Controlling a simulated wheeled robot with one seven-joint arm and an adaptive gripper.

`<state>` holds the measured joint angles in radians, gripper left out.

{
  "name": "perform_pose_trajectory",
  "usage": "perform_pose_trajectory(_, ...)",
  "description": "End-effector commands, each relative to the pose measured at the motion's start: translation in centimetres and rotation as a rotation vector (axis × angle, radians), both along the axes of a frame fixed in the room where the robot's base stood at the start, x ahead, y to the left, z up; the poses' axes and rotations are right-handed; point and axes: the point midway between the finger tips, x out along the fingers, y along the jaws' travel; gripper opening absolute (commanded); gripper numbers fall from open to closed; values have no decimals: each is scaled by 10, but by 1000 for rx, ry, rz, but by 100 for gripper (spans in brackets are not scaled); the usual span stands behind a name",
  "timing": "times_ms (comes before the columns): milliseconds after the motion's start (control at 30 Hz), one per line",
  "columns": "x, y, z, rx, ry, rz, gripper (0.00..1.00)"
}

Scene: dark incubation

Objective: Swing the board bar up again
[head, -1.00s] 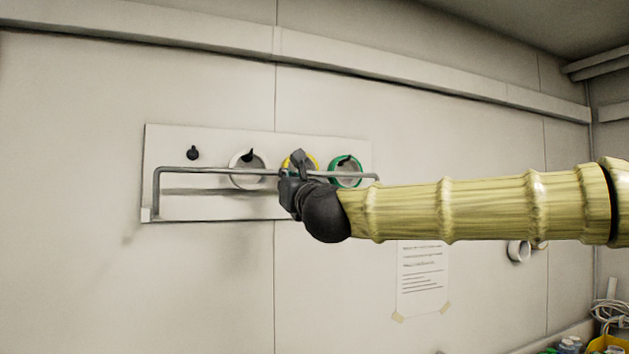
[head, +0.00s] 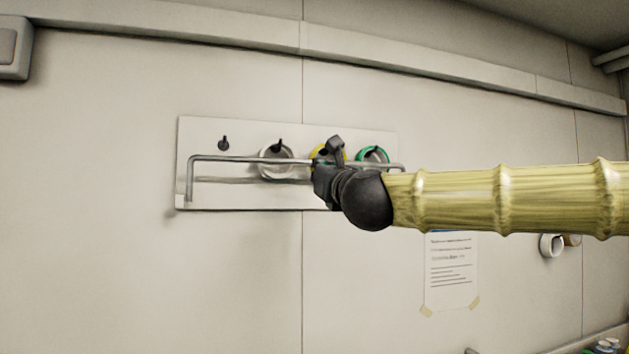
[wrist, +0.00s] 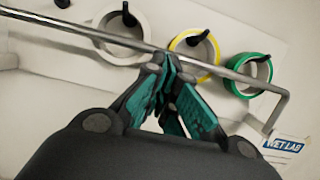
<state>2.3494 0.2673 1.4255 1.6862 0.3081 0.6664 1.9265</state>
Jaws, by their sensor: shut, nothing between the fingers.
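A pale board (head: 230,195) is fixed to the wall, with a thin grey metal bar (head: 235,158) across its front. The bar stands out on bent ends, hinged low at the board's left corner, and crosses in front of the tape rolls. My gripper (head: 328,160) is at the bar, right of its middle, in front of the yellow roll. In the wrist view its teal-padded fingers (wrist: 167,68) are shut and empty, with their tips against or very near the bar (wrist: 225,74); I cannot tell whether they touch. My gripper hides part of the bar and board.
A white roll (head: 276,173), a yellow roll (wrist: 208,60) and a green roll (head: 373,154) hang on black pegs. An empty black peg (head: 224,142) is at the left. A taped paper notice (head: 450,270) hangs below right.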

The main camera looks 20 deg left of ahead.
Motion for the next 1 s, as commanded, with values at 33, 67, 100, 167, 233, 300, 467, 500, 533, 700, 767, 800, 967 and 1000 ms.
perform_pose_trajectory(33, -6, -7, -6, 1, -1, 0, 0)
perform_pose_trajectory(67, -11, -11, -6, 2, -2, 0, 0)
perform_pose_trajectory(100, -17, -15, -8, 1, -2, 2, 0)
perform_pose_trajectory(167, -25, -22, -10, 1, -2, 3, 0)
perform_pose_trajectory(233, -34, -31, -13, 1, -1, 3, 0)
perform_pose_trajectory(300, -43, -39, -15, 1, -2, 2, 0)
perform_pose_trajectory(467, -61, -54, -19, 1, -2, 3, 0)
perform_pose_trajectory(500, -64, -57, -20, 0, -1, 3, 0)
perform_pose_trajectory(533, -66, -59, -20, 0, -1, 3, 0)
perform_pose_trajectory(700, -72, -66, -21, 0, 0, 2, 0)
perform_pose_trajectory(767, -73, -66, -21, 0, 0, 2, 0)
perform_pose_trajectory(800, -74, -66, -21, 0, 0, 2, 0)
perform_pose_trajectory(967, -71, -65, -28, -14, 0, -1, 0)
perform_pose_trajectory(1000, -67, -64, -36, -27, -1, -5, 0)
